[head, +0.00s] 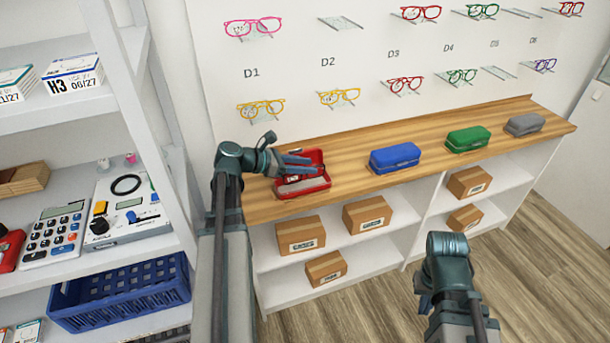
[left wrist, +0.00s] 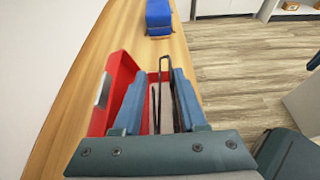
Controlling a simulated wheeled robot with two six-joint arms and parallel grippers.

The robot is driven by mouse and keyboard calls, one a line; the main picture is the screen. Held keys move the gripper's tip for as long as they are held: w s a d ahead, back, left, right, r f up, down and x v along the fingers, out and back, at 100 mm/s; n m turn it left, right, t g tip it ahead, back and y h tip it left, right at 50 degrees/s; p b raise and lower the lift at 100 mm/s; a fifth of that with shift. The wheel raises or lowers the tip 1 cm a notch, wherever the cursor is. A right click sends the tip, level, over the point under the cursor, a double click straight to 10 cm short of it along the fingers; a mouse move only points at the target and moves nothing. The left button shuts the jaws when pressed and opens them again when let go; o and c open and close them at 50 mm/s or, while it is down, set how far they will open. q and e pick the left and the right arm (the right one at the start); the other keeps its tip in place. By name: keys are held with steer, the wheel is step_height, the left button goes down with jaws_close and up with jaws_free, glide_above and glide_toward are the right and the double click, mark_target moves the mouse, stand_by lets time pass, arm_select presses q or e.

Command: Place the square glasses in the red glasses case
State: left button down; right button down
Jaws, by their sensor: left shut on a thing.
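The red glasses case (head: 312,187) lies open on the wooden counter at its left end. Its raised lid also shows in the left wrist view (left wrist: 115,82). My left gripper (head: 310,165) is over the open case, its fingers shut on thin dark-framed glasses (left wrist: 159,90). The glasses look rectangular and stand on edge between the fingers, at or just above the case's inside. I cannot tell whether they touch its bottom. My right arm shows at the lower right of the head view, away from the counter; its fingertips cannot be made out.
Closed blue (head: 395,158), green (head: 468,139) and grey (head: 524,124) cases stand further right on the counter (head: 350,180). Several glasses hang on the white wall panel (head: 290,60) above. A shelf with a calculator (head: 55,232) and blue crate (head: 120,292) stands close on the left.

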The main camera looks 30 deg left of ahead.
mark_target(305, 176)
arm_select(q)
steer(key=shift+f+b, duration=1.65)
steer(key=shift+f, duration=0.1)
steer(key=shift+f, duration=0.2)
steer(key=c, duration=0.7)
jaws_free()
steer(key=shift+r, duration=0.1)
steer(key=shift+c, duration=0.2)
steer(key=shift+r, duration=0.25)
steer(key=p+v, duration=0.2)
steer(key=v, duration=0.4)
steer(key=shift+s+p, duration=0.1)
steer(key=shift+p, duration=0.2)
steer(key=shift+s+a+r, duration=0.15)
steer(key=shift+s+a, duration=0.3)
